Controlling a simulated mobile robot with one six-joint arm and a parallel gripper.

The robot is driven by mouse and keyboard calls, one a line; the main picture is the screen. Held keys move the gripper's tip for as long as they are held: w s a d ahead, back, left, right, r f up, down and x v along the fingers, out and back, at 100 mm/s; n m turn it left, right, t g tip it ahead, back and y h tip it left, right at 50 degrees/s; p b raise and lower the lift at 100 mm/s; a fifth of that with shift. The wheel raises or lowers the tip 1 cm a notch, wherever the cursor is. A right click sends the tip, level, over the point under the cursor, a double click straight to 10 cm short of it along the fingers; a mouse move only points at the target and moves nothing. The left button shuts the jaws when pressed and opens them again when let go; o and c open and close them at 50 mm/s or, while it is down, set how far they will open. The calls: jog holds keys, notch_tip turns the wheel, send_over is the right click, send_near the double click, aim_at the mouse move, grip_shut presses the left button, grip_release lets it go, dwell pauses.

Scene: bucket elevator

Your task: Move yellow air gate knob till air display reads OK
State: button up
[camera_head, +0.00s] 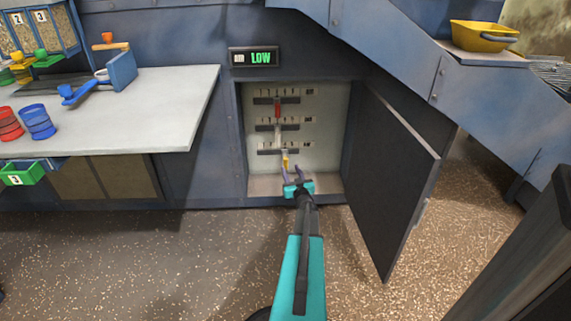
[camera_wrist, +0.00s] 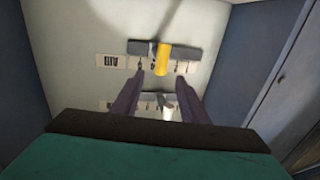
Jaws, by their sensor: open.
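The yellow air gate knob (camera_head: 285,160) sits on the lowest of three slider slots inside the open wall cabinet. In the wrist view the yellow knob (camera_wrist: 163,58) sits near the middle of its dark slot plate, beside a label that seems to read AIR upside down. My gripper (camera_head: 291,172) is open, with its fingers pointing into the cabinet just below the knob. In the wrist view my gripper (camera_wrist: 160,80) has the knob ahead of and roughly between its fingertips; contact cannot be told. The display (camera_head: 253,58) above the cabinet reads LOW in green.
A red knob (camera_head: 278,109) is on the top slot and a white knob (camera_head: 278,133) on the middle one. The cabinet door (camera_head: 392,180) stands open at the right. A table (camera_head: 150,110) with cups and coloured parts is at the left. Floor in front is clear.

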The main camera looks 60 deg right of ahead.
aim_at(287, 162)
jog(key=b+x, duration=0.2)
jog(key=x, duration=0.5)
jog(key=shift+f, duration=0.1)
jog(key=shift+w+d+b, duration=0.35)
jog(key=shift+w+d, duration=0.15)
jog(key=shift+w, duration=0.05)
grip_shut()
